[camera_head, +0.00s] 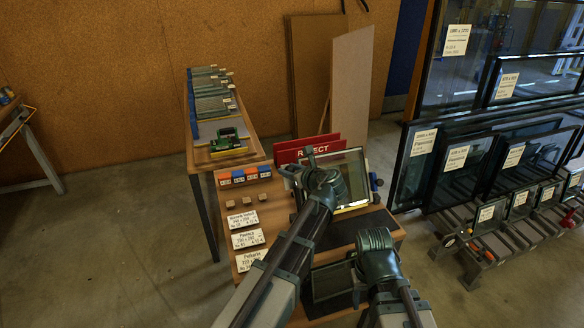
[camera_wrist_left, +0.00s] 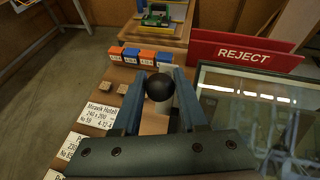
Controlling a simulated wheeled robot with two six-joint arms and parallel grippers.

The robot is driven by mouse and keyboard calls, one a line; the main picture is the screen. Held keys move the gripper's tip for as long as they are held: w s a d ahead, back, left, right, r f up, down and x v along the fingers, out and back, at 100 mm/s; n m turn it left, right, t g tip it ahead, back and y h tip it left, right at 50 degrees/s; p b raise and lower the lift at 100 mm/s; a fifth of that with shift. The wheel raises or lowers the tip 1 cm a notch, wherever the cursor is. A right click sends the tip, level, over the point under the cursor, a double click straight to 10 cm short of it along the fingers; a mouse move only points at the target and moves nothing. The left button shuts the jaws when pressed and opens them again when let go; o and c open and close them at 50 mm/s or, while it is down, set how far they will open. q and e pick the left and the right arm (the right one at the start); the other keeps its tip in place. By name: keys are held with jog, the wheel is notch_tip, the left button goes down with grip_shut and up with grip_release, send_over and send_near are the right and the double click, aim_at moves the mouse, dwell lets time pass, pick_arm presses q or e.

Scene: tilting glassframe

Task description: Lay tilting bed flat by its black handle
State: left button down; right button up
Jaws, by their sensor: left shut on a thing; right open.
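The tilting bed (camera_head: 351,207) stands raised at a slant on the wooden bench, with a dark-framed glass pane (camera_head: 352,172) on it. In the left wrist view the glass (camera_wrist_left: 250,108) fills the right side. My left gripper (camera_head: 297,168) is at the left edge of the bed. In the left wrist view its two fingers (camera_wrist_left: 158,90) are closed around the black ball handle (camera_wrist_left: 159,87). The handle is hidden in the head view. My right gripper (camera_head: 362,282) is open and low, in front of the bed, with its fingers mostly hidden.
A red REJECT sign (camera_head: 306,149) stands behind the bed. Price cards (camera_head: 246,239) and small coloured blocks (camera_head: 243,175) lie on the bench at left. A green model (camera_head: 228,140) sits on the side table. Framed panes (camera_head: 462,165) fill racks at right.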

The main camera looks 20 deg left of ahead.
pick_arm(q)
jog(key=shift+w+a+f+g+h+p, duration=0.15)
jog(key=shift+w+a+g+h+p, duration=0.2)
jog(key=shift+w, duration=0.2)
jog(key=shift+w+a+f+g+h+p, duration=0.1)
jog(key=shift+w+a+g+h+p, duration=0.15)
jog(key=shift+w+a+g+p, duration=0.25)
jog(key=shift+w+a+f+m+g+h+p, duration=0.15)
jog(key=shift+w+a+f+g+h+p, duration=0.2)
jog(key=shift+w, duration=0.25)
jog(key=shift+w+a+f+m+g+h+p, duration=0.15)
jog(key=shift+w+a+f+g+p, duration=0.1)
jog(key=shift+w+f, duration=0.25)
jog(key=shift+w+a+f+m+g+h+b, duration=0.1)
jog(key=shift+w+a+f+g+h+b, duration=0.75)
jog(key=shift+f, duration=0.75)
jog(key=shift+w+a+f+m+g+h+b, duration=0.15)
jog(key=shift+w+a+f+g+b, duration=0.35)
jog(key=shift+w+f, duration=0.9)
jog(key=shift+w+a+f+m+g+h+b, duration=0.1)
jog(key=shift+w+a+f+g+h+b, duration=0.6)
jog(key=shift+f, duration=1.15)
jog(key=shift+c, duration=2.3)
grip_release()
jog(key=shift+w+a+f, duration=0.1)
jog(key=shift+f, duration=0.1)
jog(key=shift+r, duration=0.1)
